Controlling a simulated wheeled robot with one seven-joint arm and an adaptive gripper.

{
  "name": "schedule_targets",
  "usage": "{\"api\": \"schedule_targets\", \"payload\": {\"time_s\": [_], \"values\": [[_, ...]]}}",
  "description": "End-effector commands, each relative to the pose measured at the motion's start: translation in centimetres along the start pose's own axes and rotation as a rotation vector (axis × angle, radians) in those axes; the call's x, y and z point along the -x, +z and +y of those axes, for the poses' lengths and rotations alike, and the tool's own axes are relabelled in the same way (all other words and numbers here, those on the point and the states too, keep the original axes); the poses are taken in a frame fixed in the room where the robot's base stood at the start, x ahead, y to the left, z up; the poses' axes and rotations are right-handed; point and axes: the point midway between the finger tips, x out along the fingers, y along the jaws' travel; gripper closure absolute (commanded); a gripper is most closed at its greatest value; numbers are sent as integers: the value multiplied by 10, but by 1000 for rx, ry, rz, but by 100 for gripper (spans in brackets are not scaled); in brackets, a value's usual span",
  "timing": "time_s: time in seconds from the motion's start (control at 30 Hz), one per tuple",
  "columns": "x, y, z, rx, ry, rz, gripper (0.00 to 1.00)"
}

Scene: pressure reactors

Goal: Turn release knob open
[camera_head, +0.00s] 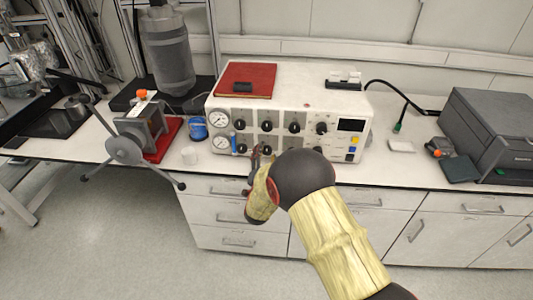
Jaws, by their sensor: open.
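The white control box (308,88) stands on the bench, its front panel facing me. The panel bears several black knobs, among them one at the left (239,125), one in the middle (294,127) and one at the right (321,128). No readable label shows which is the release knob. My gripper (257,153) is in front of the lower left-middle of the panel, open, with its fingers pointing up. It looks small and dark here, and I cannot tell whether it touches the panel. My arm hides part of the panel's lower edge.
Two round gauges (219,131) sit at the panel's left. A red book (246,78) lies on the box. A spoked handwheel (124,150) juts out at left.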

Motion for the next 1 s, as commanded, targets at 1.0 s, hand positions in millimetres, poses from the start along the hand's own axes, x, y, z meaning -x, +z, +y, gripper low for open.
{"api": "schedule_targets", "payload": {"time_s": [1.0], "values": [[-20,0,0,1,0,-1,78]]}}
